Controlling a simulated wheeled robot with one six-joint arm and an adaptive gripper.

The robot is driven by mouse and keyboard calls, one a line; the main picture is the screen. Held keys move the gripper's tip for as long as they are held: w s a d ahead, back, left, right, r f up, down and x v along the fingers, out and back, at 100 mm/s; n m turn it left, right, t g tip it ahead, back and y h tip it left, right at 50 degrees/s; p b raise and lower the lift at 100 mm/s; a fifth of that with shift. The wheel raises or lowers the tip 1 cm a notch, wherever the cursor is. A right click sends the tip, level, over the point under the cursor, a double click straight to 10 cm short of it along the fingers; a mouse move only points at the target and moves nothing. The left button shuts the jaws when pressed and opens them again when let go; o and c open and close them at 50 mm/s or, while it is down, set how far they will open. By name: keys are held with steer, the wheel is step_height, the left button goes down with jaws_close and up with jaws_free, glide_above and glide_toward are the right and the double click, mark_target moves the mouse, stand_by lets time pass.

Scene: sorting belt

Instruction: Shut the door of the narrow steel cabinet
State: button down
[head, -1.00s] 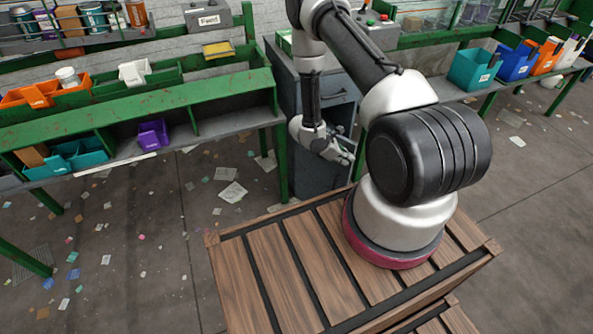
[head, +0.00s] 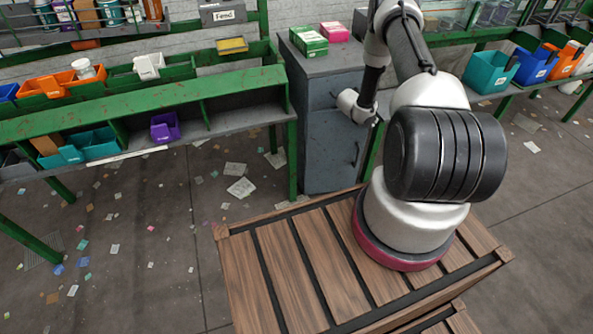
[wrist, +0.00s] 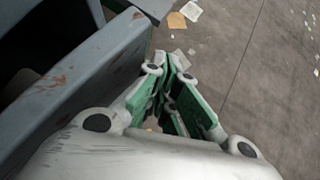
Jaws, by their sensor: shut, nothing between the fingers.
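The narrow steel cabinet (head: 322,135) stands beyond the wooden pallet, grey, with a drawer above and a door (head: 343,165) with a dark upright handle below. In the head view the door looks about flush with the front, but I cannot tell whether it is fully shut. My gripper's fingers are hidden behind my arm there. In the wrist view my gripper (wrist: 172,78) is shut and empty, its green-padded fingers close together. A worn blue-grey steel panel (wrist: 85,75) runs just left of the fingers, with a dark space beyond it. I cannot tell whether they touch.
Green boxes (head: 308,42) and a pink box (head: 335,31) lie on the cabinet top. A green bench (head: 150,95) with bins stands close on the left. More bins, including a teal one (head: 490,72), line the right bench. Paper scraps litter the floor.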

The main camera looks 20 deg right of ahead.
steer(key=shift+w+d+n+t+y, duration=0.15)
steer(key=shift+w+n+t, duration=0.15)
steer(key=shift+w, duration=0.45)
steer(key=shift+w+d+n+t+y, duration=0.1)
steer(key=shift+w+d+n+t, duration=0.2)
steer(key=shift+w, duration=0.45)
steer(key=shift+w+d+n+t+y, duration=0.1)
steer(key=shift+w+n, duration=0.3)
steer(key=shift+w, duration=0.35)
steer(key=shift+s+a, duration=0.1)
